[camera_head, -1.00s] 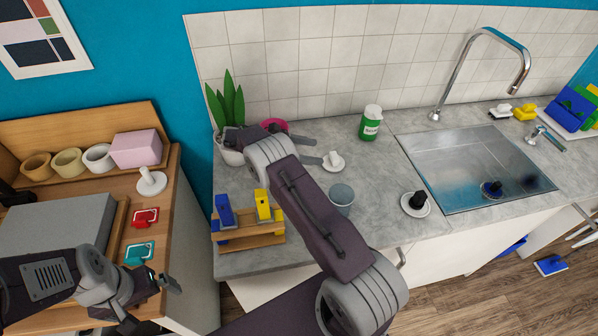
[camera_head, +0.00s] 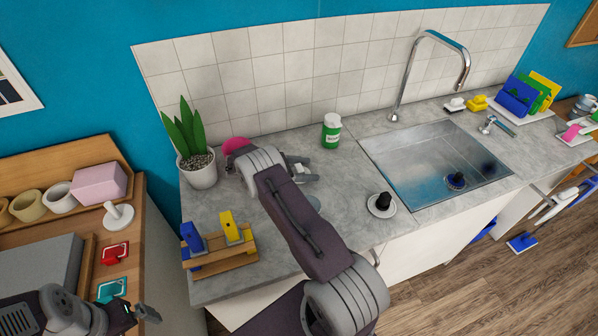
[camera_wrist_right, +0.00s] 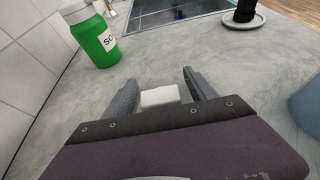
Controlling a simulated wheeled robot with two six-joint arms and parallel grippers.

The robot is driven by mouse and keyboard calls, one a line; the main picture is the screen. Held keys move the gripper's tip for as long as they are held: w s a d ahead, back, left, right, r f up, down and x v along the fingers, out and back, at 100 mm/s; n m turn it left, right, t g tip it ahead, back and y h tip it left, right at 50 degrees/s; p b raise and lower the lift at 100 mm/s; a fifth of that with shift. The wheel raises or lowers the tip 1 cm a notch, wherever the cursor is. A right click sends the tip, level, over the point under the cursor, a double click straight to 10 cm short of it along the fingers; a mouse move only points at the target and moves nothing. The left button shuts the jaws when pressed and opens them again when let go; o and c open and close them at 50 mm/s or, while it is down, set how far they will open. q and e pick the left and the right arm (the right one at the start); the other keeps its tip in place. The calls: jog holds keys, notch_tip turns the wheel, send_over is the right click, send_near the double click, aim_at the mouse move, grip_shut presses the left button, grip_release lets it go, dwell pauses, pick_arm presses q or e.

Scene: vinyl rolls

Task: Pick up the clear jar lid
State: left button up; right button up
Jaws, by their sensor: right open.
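A pale lid with a white knob (camera_head: 298,166) is on the counter in the head view, mostly hidden by my right gripper (camera_head: 304,170). The wrist view shows the white knob (camera_wrist_right: 160,96) between the tips of the right fingers (camera_wrist_right: 160,90), with gaps at the sides. The right gripper is open and low over the counter. I cannot tell whether this lid is clear. A bluish jar (camera_wrist_right: 307,105) stands at the right edge of the wrist view, mostly behind my arm in the head view. My left gripper (camera_head: 140,314) is at the lower left, its opening unclear.
A green bottle (camera_head: 331,131) stands behind the right gripper. A black-knobbed lid (camera_head: 381,204) lies by the sink (camera_head: 400,195). A plant pot (camera_head: 198,170) and a wooden rack (camera_head: 222,262) are at left. Another white-knobbed lid (camera_head: 118,214) is on the wooden desk.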

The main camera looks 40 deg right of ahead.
aim_at(307, 171)
jog(key=c, duration=1.4)
jog(key=shift+r, duration=0.1)
jog(key=shift+r, duration=0.35)
notch_tip(307, 171, up, 3)
jog(key=shift+f, duration=0.1)
jog(key=s+d+r+p, duration=0.2)
jog(key=s+d+r, duration=0.5)
jog(key=s+r, duration=0.2)
notch_tip(307, 171, up, 2)
jog(key=shift+d+r+p, duration=0.15)
jog(key=shift+r+p, duration=0.05)
jog(key=shift+p, duration=0.1)
